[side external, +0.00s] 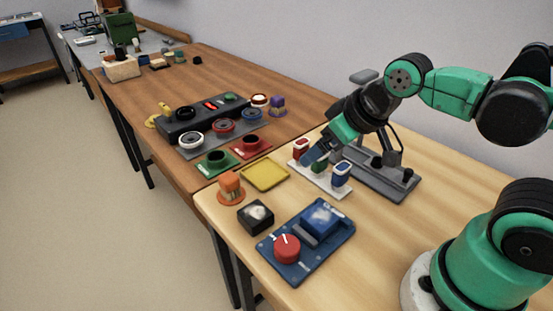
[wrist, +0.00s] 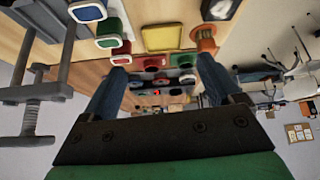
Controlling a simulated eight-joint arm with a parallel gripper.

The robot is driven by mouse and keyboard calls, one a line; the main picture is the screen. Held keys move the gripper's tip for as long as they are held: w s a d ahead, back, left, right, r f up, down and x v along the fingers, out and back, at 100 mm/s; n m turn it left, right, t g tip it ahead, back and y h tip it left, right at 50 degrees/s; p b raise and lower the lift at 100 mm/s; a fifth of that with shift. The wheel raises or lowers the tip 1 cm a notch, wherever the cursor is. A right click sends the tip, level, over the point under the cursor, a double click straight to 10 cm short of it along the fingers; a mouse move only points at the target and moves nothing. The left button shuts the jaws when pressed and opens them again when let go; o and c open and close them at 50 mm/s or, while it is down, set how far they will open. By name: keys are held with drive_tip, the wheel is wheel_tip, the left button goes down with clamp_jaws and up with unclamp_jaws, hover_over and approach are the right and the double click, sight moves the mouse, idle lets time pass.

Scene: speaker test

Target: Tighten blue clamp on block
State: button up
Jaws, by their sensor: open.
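A white tray (side external: 333,188) carries a red piece (side external: 301,148), a green piece (side external: 319,166) and a blue piece (side external: 341,173), in a row. Nearer stands a dark blue base with a blue block (side external: 321,219) and a red knob (side external: 287,248); I cannot tell which blue part is the clamp. My gripper (side external: 309,156) is open above the tray, its near finger in front of the red and green pieces. In the wrist view, my gripper (wrist: 162,66) has blue fingers spread with nothing held between them. The blue piece (wrist: 88,11) shows at upper left there.
A yellow plate (side external: 265,174), an orange piece (side external: 230,187) and a black box (side external: 256,216) stand left of the tray. A grey stand (side external: 390,185) stands behind it. A black panel (side external: 205,117) and coloured cups occupy the farther brown table. The wood right of the blue base is clear.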

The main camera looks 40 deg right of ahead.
drive_tip(key=a+f+n+g, duration=0.35)
drive_tip(key=a+n, duration=0.25)
drive_tip(key=n, duration=0.2)
drive_tip(key=n+g, duration=0.3)
drive_tip(key=n, duration=0.3)
hover_over(288, 244)
wheel_tip(288, 244, down, 3)
drive_tip(key=shift+r, duration=0.2)
drive_tip(key=shift+f, duration=2.85)
clamp_jaws()
drive_tip(key=c, duration=1.3)
unclamp_jaws()
